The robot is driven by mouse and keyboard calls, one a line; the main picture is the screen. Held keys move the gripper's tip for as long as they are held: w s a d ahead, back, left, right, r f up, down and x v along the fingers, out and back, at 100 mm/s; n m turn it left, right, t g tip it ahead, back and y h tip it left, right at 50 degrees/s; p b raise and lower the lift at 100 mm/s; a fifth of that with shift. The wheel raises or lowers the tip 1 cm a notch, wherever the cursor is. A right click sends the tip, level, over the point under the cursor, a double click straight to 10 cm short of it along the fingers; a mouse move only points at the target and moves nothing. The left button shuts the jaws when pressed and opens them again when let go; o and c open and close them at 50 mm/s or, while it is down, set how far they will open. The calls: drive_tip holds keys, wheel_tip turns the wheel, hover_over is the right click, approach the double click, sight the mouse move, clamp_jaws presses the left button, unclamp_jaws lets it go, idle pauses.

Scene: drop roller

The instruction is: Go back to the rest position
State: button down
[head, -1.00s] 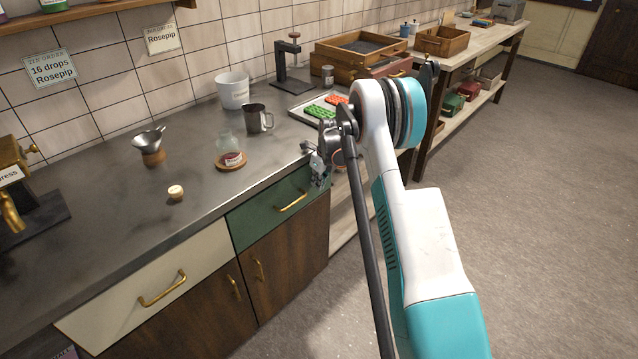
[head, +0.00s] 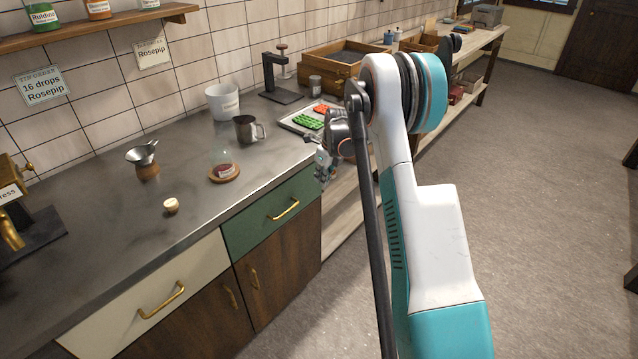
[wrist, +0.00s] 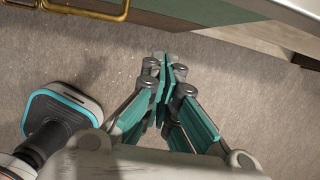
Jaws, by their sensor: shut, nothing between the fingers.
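My gripper (wrist: 166,68) is shut and empty in the wrist view, its teal fingers together above bare floor. In the head view my gripper (head: 322,168) hangs just off the counter's front edge, right of the green drawer (head: 272,214). It is small there and partly hidden by my arm. My folded arm fills the middle right of the head view.
The steel counter (head: 100,235) holds a glass bottle (head: 222,160) on a wooden coaster, a metal mug (head: 245,130), a white tub (head: 222,101), a funnel (head: 143,155) and a small cork-like piece (head: 171,205). Open floor (head: 540,180) lies at the right.

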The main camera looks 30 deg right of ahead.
drive_tip(key=shift+s+r, duration=0.1)
drive_tip(key=shift+r, duration=0.3)
drive_tip(key=shift+r, duration=0.1)
drive_tip(key=s+a+r+n+t, duration=0.1)
drive_tip(key=s+a+r+n, duration=0.4)
drive_tip(key=r, duration=0.3)
drive_tip(key=s+a+r+n+h, duration=0.1)
drive_tip(key=s+a+r+n, duration=0.4)
drive_tip(key=r, duration=0.2)
drive_tip(key=s+a+r+n+t, duration=0.1)
drive_tip(key=s+a+r+n, duration=0.4)
drive_tip(key=r, duration=0.3)
drive_tip(key=s+a+n+t, duration=0.1)
drive_tip(key=s+a+n, duration=0.4)
drive_tip(key=s+n, duration=0.3)
drive_tip(key=s+a+n+t, duration=0.1)
drive_tip(key=s+a+n, duration=0.4)
drive_tip(key=s+n, duration=0.4)
drive_tip(key=s, duration=0.7)
drive_tip(key=shift+r+t, duration=0.2)
drive_tip(key=shift+t, duration=0.1)
